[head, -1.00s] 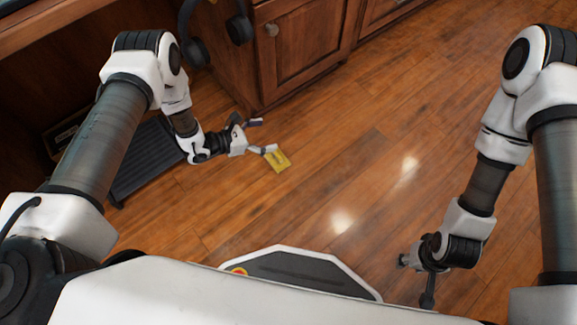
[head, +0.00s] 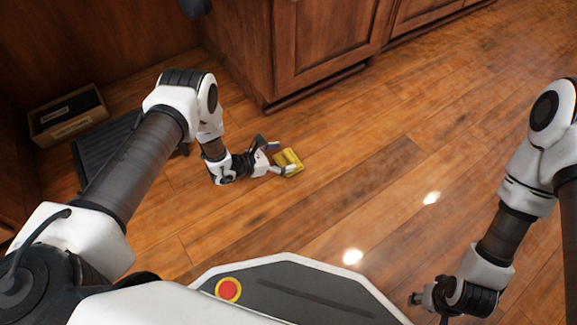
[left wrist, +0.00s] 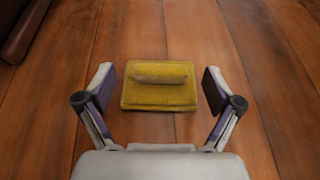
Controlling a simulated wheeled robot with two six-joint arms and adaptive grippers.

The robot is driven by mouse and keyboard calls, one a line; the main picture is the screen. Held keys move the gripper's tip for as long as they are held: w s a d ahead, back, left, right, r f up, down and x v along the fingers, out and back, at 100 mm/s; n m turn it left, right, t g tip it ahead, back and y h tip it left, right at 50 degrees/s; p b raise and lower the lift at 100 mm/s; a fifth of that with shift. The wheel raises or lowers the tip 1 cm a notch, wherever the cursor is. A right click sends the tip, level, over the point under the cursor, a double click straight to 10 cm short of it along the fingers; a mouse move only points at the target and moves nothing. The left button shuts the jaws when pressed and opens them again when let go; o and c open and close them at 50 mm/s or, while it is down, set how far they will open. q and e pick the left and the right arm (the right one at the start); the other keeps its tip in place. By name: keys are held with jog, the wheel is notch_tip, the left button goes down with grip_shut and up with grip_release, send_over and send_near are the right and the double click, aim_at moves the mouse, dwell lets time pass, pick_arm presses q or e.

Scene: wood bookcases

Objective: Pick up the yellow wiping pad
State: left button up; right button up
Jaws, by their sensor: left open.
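The yellow wiping pad (head: 287,161) lies on the wood floor, a flat block with a raised grip bar along its top. My left gripper (head: 278,158) is open right beside it, at its left side in the head view. In the left wrist view the pad (left wrist: 159,97) sits just ahead of the gripper (left wrist: 159,90), centred between the two spread fingers, with gaps on both sides. My right gripper (head: 414,299) is low at the right, far from the pad; its fingers are too small and turned away to tell.
Wooden cabinets (head: 320,45) stand behind the pad. A dark slatted object (head: 103,152) and an open box (head: 68,112) lie on the floor at the left. The floor (head: 390,175) to the right of the pad is clear.

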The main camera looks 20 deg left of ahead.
pick_arm(q)
jog(key=shift+w+d+f, duration=0.4)
jog(key=shift+d+f, duration=0.05)
jog(key=shift+f, duration=0.05)
jog(key=shift+w+r, duration=0.1)
jog(key=shift+r, duration=0.05)
jog(key=c, duration=1.2)
jog(key=shift+r, duration=0.1)
jog(key=shift+c, duration=0.2)
